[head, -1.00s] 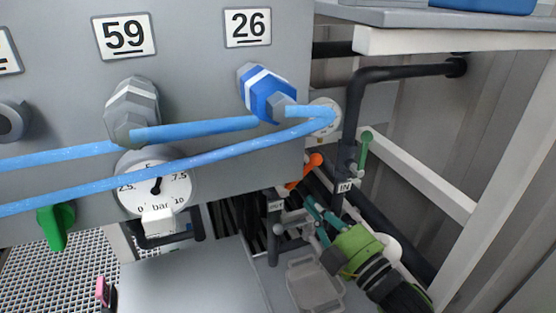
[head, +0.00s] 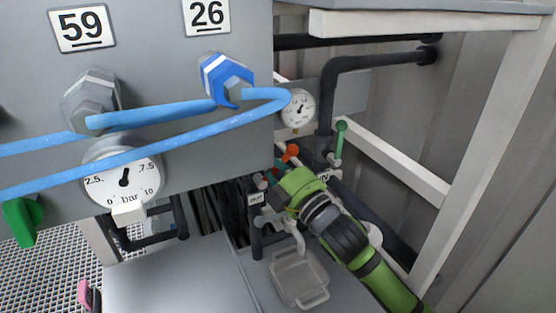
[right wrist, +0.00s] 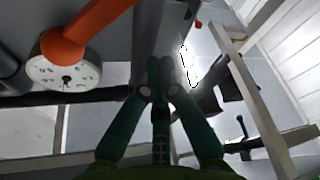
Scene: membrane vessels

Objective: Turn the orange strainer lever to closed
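The orange strainer lever (head: 292,150) shows only in part in the head view, low under the grey panel and behind my right gripper (head: 277,172). In the right wrist view the orange lever (right wrist: 75,30) is large at the upper left, with a rounded end in front of a gauge. My right gripper (right wrist: 167,65) has teal fingers that converge in the middle of this view, tips together, to the right of the lever and apart from it. Nothing orange is between them. In the head view its fingers are mostly hidden. My left gripper is not in view.
Dark pipes (head: 326,100), a small gauge (head: 298,108) and a green lever (head: 340,138) stand close around the right arm. A grey panel (head: 225,150) with blue hoses overhangs on the left. A white frame (head: 400,165) stands right. A clear tray (head: 300,278) lies below.

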